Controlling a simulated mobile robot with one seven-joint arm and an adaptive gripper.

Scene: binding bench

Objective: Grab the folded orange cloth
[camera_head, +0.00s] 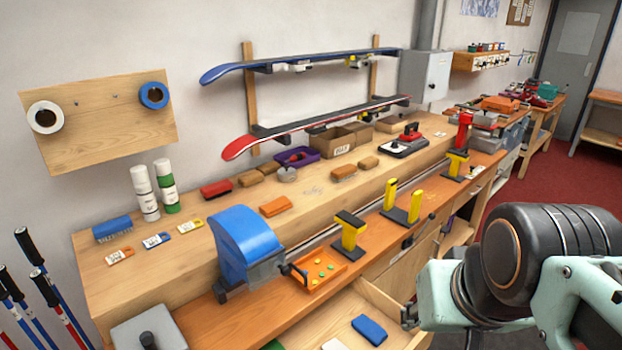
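A small flat orange piece (276,206) with rounded edges lies on the pale wooden bench top, behind and right of the blue machine. It could be the folded orange cloth, but its folds are too small to make out. Another orange item (500,104) lies far back on the bench, on or beside grey bins; I cannot tell whether it is cloth. My arm fills the lower right of the head view, well apart from both orange things.
The blue machine (243,243) and yellow-black vises (348,236) stand along the front ledge. An orange tray (320,272) holds small pieces. An open drawer (330,325) juts out below. Brown blocks (250,178) and a red brush (216,188) lie near the nearer orange piece.

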